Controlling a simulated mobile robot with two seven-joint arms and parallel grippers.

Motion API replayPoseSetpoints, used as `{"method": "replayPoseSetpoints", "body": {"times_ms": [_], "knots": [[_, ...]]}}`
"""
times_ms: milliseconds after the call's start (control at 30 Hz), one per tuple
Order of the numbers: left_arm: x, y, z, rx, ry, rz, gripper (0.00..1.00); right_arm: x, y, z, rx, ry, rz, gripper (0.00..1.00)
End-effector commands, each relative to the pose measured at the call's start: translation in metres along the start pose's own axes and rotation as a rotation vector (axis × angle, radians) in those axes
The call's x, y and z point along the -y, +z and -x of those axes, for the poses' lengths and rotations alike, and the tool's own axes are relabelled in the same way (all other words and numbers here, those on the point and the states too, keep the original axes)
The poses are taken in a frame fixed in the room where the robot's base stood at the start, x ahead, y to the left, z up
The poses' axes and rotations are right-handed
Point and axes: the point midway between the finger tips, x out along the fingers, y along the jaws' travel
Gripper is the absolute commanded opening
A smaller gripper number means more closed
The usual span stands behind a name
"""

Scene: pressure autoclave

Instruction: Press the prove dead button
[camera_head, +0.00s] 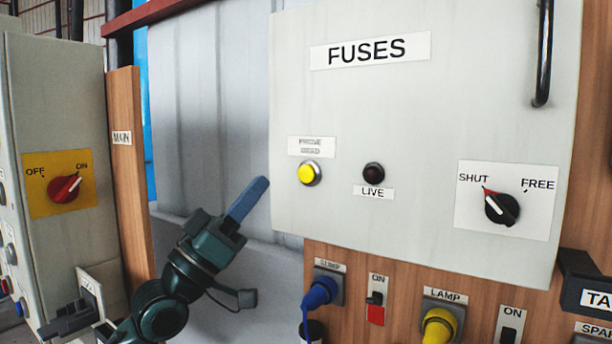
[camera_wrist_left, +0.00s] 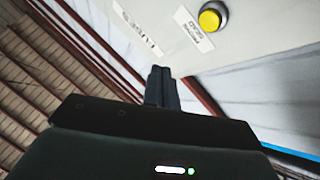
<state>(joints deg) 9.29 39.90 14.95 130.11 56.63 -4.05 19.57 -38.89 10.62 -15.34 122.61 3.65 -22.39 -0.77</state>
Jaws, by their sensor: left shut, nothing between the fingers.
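The prove dead button (camera_head: 308,173) is a round yellow button in a metal ring on the grey fuses panel (camera_head: 420,110), under a small blurred label (camera_head: 311,146). My left gripper (camera_head: 262,186) is shut and empty. Its blue-grey fingers point up and right, just left of the panel's edge in the head view, apart from the button. In the left wrist view the yellow button (camera_wrist_left: 210,18) shows at the top, and the shut fingertips (camera_wrist_left: 160,72) sit below and left of it. My right gripper is not in view.
A dark LIVE lamp (camera_head: 373,173) is right of the button. A SHUT/FREE knob (camera_head: 502,208) points toward SHUT. Below are a blue plug (camera_head: 320,293) and a yellow plug (camera_head: 438,326). A red OFF/ON switch (camera_head: 66,189) is on the left cabinet.

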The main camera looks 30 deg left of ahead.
Motion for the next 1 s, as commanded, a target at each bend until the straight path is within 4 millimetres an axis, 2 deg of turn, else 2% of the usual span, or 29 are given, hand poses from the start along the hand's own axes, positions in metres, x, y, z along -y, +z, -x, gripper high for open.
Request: {"method": "replayPoseSetpoints", "body": {"times_ms": [267,733,1000], "knots": [[0.007,0.006,-0.009,-0.001,-0.001,0.001,0.0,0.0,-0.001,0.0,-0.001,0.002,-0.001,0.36],[0.039,0.038,-0.052,0.0,-0.001,-0.001,0.0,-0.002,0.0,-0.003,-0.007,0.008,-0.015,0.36],[0.045,0.045,-0.061,0.001,-0.001,-0.002,0.0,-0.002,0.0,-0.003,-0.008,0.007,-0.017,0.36]]}}
